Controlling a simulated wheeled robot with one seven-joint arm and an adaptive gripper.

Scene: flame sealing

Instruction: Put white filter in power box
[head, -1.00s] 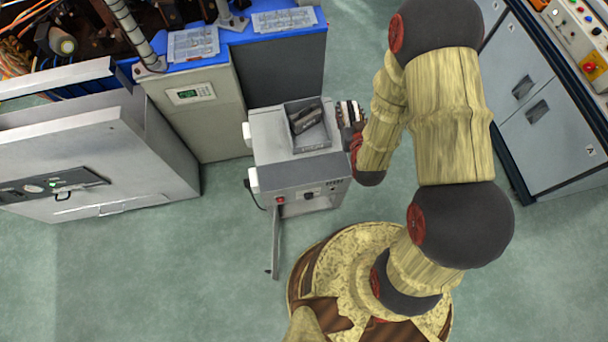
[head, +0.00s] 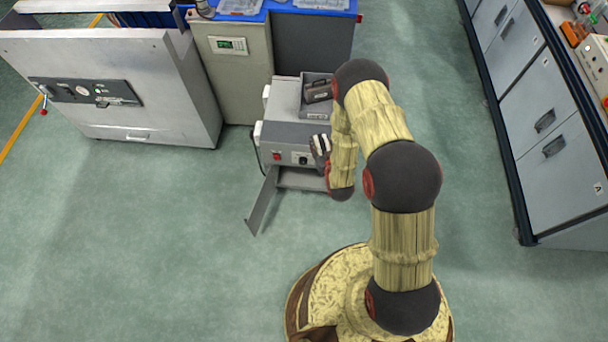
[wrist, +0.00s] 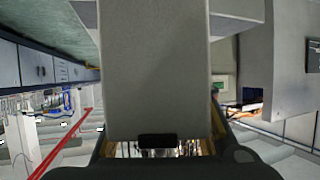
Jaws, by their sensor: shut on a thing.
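The white filter (wrist: 155,70) shows as a large pale grey-white block filling the middle of the wrist view, between the dark parts of my gripper (wrist: 160,150). My gripper is shut on it. In the head view my gripper (head: 320,147) is small, beside the right front of the grey power box (head: 287,131); the filter cannot be made out clearly there. The power box stands on the floor with its lower door (head: 262,203) swung open to the left front. A low opening shows under its front panel, and its inside is mostly hidden.
A grey tray (head: 314,114) with dark items sits on top of the power box, partly behind my arm. A large grey cabinet (head: 100,85) stands at left, and a beige cabinet (head: 232,75) behind the box. The floor in front is open.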

